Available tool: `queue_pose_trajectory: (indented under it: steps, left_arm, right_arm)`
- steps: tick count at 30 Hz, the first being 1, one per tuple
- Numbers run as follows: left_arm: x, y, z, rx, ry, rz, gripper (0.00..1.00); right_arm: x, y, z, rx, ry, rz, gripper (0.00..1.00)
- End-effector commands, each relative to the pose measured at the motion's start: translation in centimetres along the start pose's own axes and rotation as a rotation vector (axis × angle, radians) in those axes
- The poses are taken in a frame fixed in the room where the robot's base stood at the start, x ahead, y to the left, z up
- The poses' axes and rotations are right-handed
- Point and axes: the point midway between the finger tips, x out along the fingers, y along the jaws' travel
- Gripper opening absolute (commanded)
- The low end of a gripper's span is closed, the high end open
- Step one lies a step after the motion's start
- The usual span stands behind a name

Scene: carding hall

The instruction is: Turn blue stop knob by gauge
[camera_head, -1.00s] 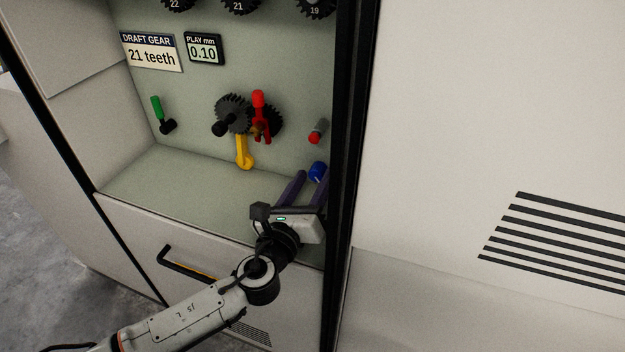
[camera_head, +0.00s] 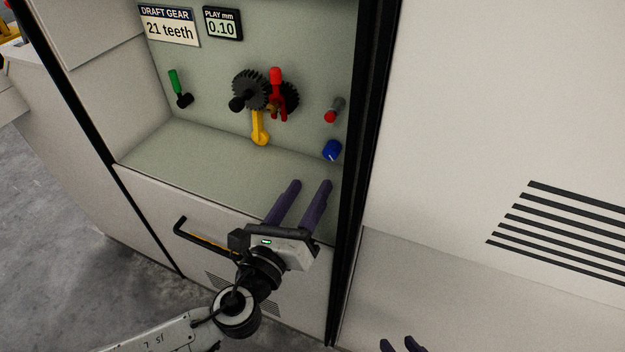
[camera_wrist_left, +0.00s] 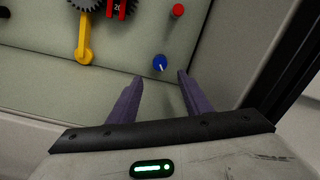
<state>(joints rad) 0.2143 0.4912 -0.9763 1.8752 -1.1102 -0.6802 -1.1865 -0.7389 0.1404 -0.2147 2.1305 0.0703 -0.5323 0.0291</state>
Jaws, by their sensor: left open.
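The blue knob (camera_head: 332,150) sits low on the right of the recess's back panel, below a red-tipped peg. A white pointer mark shows on its face. In the left wrist view the blue knob (camera_wrist_left: 159,63) lies just beyond the gap between my fingers. My left gripper (camera_head: 311,186) is open and empty, in front of and below the knob, not touching it. The gauge (camera_head: 222,23) reads "PLAY mm 0.10". Only the fingertips of my right gripper (camera_head: 399,344) show at the bottom edge, spread apart and empty.
A red-tipped peg (camera_head: 333,110), gears with a red handle (camera_head: 276,77), a yellow lever (camera_head: 260,128) and a green lever (camera_head: 175,82) are on the panel. A dark post (camera_head: 363,140) stands close right of the knob. The recess floor (camera_head: 185,155) is clear.

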Motion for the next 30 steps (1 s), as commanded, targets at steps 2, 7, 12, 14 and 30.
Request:
queue_pose_trajectory:
  steps: [2,7,12,14,30]
  left_arm:
    - [-0.1,0.0,0.0,0.0,0.0,0.0,0.45]
    - [-0.1,0.0,0.0,0.001,0.0,0.0,0.45]
    - [-0.1,-0.1,0.2,0.129,-0.001,0.002,0.45]
    - [-0.1,-0.1,0.2,0.226,-0.001,0.002,0.45]
    - [6.2,0.1,-0.2,0.4,-0.004,-0.001,0.45]
  right_arm:
    - [0.0,0.0,0.0,-0.001,0.0,0.0,0.31]
    - [0.0,0.0,0.0,-0.001,0.0,0.0,0.31]
    - [-0.6,-0.1,-0.7,-0.006,-0.002,0.001,0.31]
    - [-0.8,-0.1,-0.9,-0.011,-0.005,0.002,0.31]
    - [0.1,0.3,-0.4,-0.019,-0.007,0.006,0.31]
